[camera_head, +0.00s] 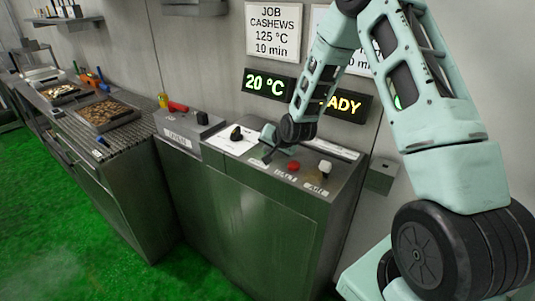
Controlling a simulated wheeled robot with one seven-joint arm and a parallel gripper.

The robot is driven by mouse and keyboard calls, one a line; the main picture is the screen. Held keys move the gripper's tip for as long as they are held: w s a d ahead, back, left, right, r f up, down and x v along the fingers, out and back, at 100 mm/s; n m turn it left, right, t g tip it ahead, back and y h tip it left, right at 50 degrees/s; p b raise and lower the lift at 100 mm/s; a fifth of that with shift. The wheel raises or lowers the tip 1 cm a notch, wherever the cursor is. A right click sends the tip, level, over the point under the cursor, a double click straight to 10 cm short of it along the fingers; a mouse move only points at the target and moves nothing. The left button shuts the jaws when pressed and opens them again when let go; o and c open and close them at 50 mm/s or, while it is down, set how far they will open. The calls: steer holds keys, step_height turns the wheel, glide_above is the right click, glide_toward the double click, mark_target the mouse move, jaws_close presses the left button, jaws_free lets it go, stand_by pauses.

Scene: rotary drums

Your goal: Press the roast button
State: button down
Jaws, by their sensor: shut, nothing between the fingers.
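The control panel (268,175) is the sloped top of a grey cabinet below two lit displays. It carries a black knob (236,134), a red button (293,166) and a pale button or knob (325,168). Small labels sit in front of the controls, but they are too small to read, so I cannot tell which is the roast button. My gripper (267,157) is shut and points down at the panel, between the black knob and the red button. It hides the panel just behind and under its tips; I cannot tell if it touches anything.
A sign (273,31) reads job cashews, 125 °C, 10 min. Left stand a lower control box (178,138) and a counter with trays (108,113). Green floor (70,230) is clear.

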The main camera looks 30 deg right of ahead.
steer(key=shift+f, duration=0.3)
steer(key=shift+r, duration=0.1)
stand_by(0.3)
steer(key=shift+r+p, duration=0.35)
steer(key=shift+r, duration=0.55)
steer(key=shift+r+p, duration=1.6)
steer(key=shift+r, duration=0.95)
steer(key=shift+f, duration=0.1)
